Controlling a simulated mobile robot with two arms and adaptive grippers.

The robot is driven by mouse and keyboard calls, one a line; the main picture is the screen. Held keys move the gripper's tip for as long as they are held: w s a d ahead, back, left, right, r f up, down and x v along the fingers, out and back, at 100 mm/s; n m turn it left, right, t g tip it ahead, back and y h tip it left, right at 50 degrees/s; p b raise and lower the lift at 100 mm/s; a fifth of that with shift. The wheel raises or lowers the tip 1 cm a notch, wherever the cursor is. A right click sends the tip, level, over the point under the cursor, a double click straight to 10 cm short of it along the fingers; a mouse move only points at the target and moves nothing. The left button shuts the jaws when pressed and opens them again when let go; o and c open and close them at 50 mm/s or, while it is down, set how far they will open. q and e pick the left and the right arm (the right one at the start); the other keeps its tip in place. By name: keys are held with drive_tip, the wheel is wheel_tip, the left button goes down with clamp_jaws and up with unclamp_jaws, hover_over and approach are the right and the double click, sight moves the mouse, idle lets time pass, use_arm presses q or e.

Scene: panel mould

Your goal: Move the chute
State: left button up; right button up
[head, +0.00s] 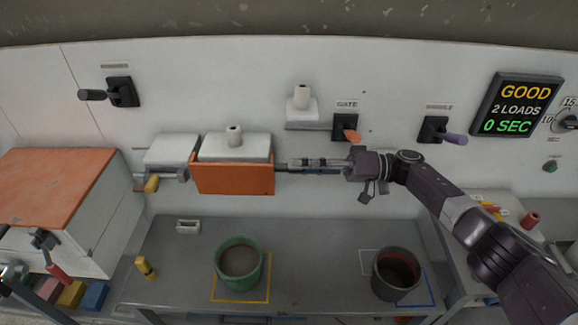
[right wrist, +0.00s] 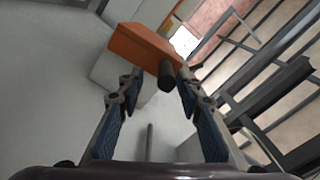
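An orange chute (head: 233,178) with a raised rim sits on the back panel at the centre, below a white block with a short round spout. My right gripper (head: 284,166) reaches in from the right and is at the chute's right end. In the right wrist view the orange chute (right wrist: 140,48) is ahead, with a dark round handle (right wrist: 166,76) pointing at me. The two fingers of my right gripper (right wrist: 158,80) are apart, with the handle's end between or just beyond their tips; contact cannot be told.
Below, a green pot (head: 240,265) stands in a yellow outline and a dark pot (head: 397,272) by a blue one. A GATE lever (head: 346,133) and a purple-handled lever (head: 443,134) stick out from the panel. An orange-topped cabinet (head: 55,190) stands left. The bench middle is clear.

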use_arm(q)
drive_tip(key=shift+d, duration=0.1)
use_arm(e)
drive_tip(key=d, duration=0.9)
drive_tip(key=shift+f, duration=0.1)
use_arm(q)
drive_tip(key=shift+c, duration=0.3)
